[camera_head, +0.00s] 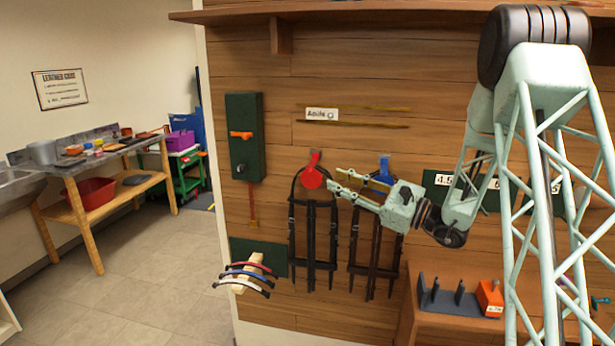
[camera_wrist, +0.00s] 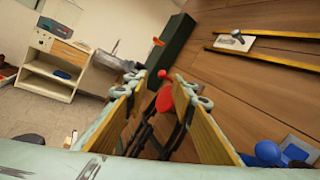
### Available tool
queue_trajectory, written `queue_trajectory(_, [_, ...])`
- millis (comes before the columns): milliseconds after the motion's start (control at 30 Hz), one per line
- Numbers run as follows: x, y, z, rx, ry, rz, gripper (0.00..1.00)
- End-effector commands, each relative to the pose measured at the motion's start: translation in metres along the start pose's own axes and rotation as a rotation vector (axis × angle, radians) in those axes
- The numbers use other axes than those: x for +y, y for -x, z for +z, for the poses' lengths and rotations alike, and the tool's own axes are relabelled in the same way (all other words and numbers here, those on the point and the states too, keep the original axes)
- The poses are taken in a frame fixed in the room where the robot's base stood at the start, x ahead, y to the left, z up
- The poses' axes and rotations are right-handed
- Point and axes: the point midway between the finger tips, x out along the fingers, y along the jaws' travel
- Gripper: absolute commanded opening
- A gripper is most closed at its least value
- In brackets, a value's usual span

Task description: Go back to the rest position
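My gripper (camera_head: 336,181) is in front of the wooden wall, right of the middle of the head view. It points left, close to the red round hook (camera_head: 313,178) with dark straps (camera_head: 299,235) hanging from it. In the wrist view my gripper (camera_wrist: 160,88) has its two fingers well apart, with nothing held between them. The red hook also shows in the wrist view (camera_wrist: 165,98), beyond the gap between the fingers. A second set of dark straps (camera_head: 376,250) hangs under the blue hook (camera_head: 385,165), partly behind my gripper.
A dark green box (camera_head: 244,135) with an orange handle is on the wall at left. A rack with curved coloured strips (camera_head: 247,275) sticks out low down. A shelf (camera_head: 460,322) with an orange block is at lower right. Floor space lies open at left.

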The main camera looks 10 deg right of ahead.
Motion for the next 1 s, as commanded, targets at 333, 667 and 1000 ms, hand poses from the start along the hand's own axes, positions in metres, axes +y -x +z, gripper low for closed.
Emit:
queue_trajectory(333, [0.044,-0.015,0.042,0.010,0.040,0.127,0.24])
queue_trajectory(667, [0.116,-0.022,0.097,0.035,0.115,0.324,0.24])
queue_trajectory(1000, [0.189,-0.012,0.144,0.070,0.211,0.521,0.24])
